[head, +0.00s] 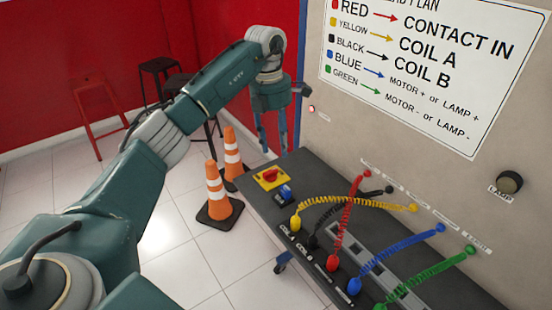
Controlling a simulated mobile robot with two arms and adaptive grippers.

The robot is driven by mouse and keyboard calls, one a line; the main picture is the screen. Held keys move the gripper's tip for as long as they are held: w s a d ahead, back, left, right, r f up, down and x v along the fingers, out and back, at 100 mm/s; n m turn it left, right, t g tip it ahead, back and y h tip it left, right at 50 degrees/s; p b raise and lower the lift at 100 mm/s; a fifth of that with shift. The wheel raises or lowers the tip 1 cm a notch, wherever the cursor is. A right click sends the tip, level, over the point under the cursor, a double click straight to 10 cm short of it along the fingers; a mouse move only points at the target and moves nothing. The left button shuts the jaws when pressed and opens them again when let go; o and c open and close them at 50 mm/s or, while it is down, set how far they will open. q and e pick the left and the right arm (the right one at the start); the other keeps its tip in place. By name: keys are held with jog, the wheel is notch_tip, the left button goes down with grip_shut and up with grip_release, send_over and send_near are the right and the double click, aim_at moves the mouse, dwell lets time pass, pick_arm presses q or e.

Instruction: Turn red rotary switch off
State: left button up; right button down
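The red rotary switch (270,174) sits on a yellow square plate at the far left end of the dark bench top. Its knob faces up; its exact setting is too small to tell. My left gripper (274,150) hangs with its fingers pointing down, just behind and above the switch in the picture. Its two fingers are apart with nothing between them, and it does not appear to touch the switch. My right gripper is not in view.
A small blue component (286,194) is beside the switch plate. Coiled yellow, black, red, blue and green cables (440,277) run across the bench (262,206) to the upright panel (330,145). Orange traffic cones (219,192) and stools (93,110) stand on the floor behind.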

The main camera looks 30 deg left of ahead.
aim_at(269, 171)
pick_arm(q)
jog(key=a+f, duration=0.1)
jog(key=s+a+f+y+p, duration=0.1)
jog(key=f, duration=0.1)
jog(key=shift+s, duration=0.1)
notch_tip(269, 171, down, 5)
jog(key=shift+f+p, duration=0.2)
jog(key=shift+p, duration=0.5)
jog(key=shift+f, duration=0.5)
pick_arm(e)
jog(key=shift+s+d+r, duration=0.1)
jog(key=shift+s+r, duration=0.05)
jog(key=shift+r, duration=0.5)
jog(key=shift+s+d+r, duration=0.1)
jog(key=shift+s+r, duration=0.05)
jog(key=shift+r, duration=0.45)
pick_arm(q)
grip_shut()
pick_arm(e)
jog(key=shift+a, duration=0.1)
